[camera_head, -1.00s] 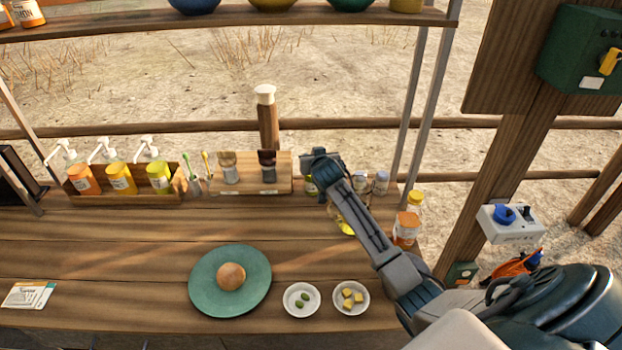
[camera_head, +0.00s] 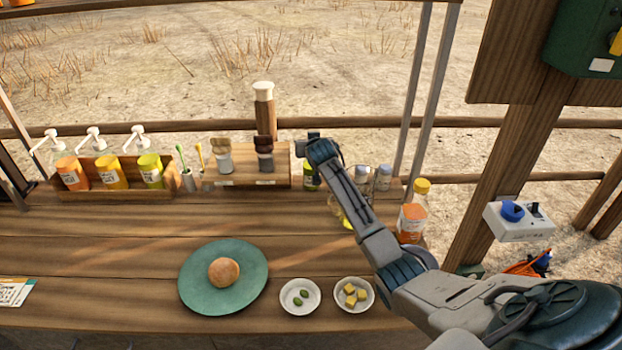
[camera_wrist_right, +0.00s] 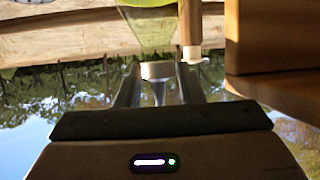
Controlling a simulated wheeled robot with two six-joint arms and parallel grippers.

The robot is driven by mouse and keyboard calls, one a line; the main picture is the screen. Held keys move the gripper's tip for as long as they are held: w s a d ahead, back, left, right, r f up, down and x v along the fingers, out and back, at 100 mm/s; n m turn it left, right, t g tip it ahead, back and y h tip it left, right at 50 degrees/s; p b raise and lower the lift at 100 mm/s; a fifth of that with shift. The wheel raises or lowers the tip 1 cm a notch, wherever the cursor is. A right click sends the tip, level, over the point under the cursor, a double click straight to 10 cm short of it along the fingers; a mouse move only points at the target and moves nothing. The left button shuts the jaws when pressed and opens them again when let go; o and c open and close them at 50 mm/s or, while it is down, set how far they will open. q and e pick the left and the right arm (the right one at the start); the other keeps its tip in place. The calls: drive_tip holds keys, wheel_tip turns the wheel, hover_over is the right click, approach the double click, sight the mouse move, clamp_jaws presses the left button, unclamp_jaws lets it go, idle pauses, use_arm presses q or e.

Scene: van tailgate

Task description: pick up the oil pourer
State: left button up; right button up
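In the right wrist view, which is upside down, the oil pourer (camera_wrist_right: 150,35) is a clear, green-tinted tapered bottle with a metal collar and spout. Its neck lies between the two fingers of my right gripper (camera_wrist_right: 158,80). The fingers look open, with a narrow gap at each side of the collar. In the head view my right gripper (camera_head: 305,140) is at the back of the counter, mostly hidden by its own wrist. A green bottle (camera_head: 310,176) stands just below it, and a vessel of yellow liquid (camera_head: 350,215) is partly hidden by my forearm. I cannot tell which is the pourer. My left gripper is not in view.
A wooden brush rack (camera_head: 230,178) and a tall mill (camera_head: 265,118) stand left of the gripper. Small jars (camera_head: 383,177) and an orange-labelled bottle (camera_head: 413,215) stand right. A green plate (camera_head: 195,290) and two small bowls are in front.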

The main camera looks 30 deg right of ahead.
drive_tip(key=shift+r, duration=0.15)
drive_tip(key=shift+c, duration=0.2)
clamp_jaws()
idle(1.2)
